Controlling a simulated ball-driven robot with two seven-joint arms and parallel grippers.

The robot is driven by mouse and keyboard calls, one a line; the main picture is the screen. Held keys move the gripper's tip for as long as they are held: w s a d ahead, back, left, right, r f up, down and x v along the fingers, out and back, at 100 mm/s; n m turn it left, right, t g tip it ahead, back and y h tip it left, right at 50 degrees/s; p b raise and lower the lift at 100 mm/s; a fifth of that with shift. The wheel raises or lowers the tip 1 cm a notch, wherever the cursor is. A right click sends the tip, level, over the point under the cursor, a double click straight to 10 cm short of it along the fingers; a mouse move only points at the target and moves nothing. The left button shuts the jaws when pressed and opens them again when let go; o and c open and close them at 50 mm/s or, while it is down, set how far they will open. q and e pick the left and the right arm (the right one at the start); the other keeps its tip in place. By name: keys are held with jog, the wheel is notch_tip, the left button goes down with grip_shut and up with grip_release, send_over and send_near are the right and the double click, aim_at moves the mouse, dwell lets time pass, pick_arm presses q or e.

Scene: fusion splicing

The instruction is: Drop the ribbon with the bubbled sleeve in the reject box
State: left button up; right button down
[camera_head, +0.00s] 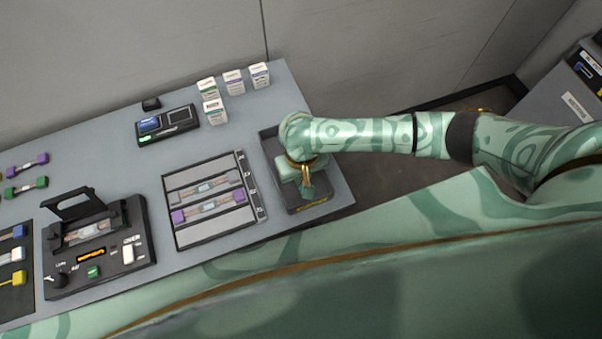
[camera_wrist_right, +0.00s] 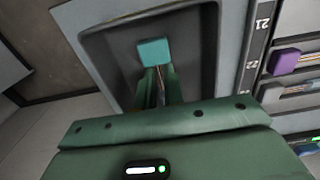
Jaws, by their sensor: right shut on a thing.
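My right gripper (camera_head: 306,186) is over the dark open box (camera_head: 270,143) at the table's right end. It is shut on a ribbon with a teal end block (camera_wrist_right: 153,52). In the right wrist view, the green fingers (camera_wrist_right: 159,86) close on the ribbon's thin strands, and the box's grey rim (camera_wrist_right: 84,58) surrounds them. The ribbon's sleeve and any bubble are hidden by the gripper. I cannot tell whether the ribbon touches the box floor. My left gripper is not in view.
Left of the box is a slotted tray (camera_head: 213,239) holding a purple-ended ribbon (camera_head: 208,205) and a grey-ended one (camera_head: 205,187). A splicer (camera_head: 99,255) stands farther left. A small device (camera_head: 168,125) and several white cartons (camera_head: 233,82) stand at the back.

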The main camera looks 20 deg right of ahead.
jog(key=shift+f, duration=0.25)
jog(key=c, duration=1.4)
grip_release()
jog(key=shift+c, duration=0.2)
jog(key=shift+r, duration=0.15)
notch_tip(320, 180, up, 16)
jog(key=p, duration=0.7)
jog(key=shift+p, duration=0.4)
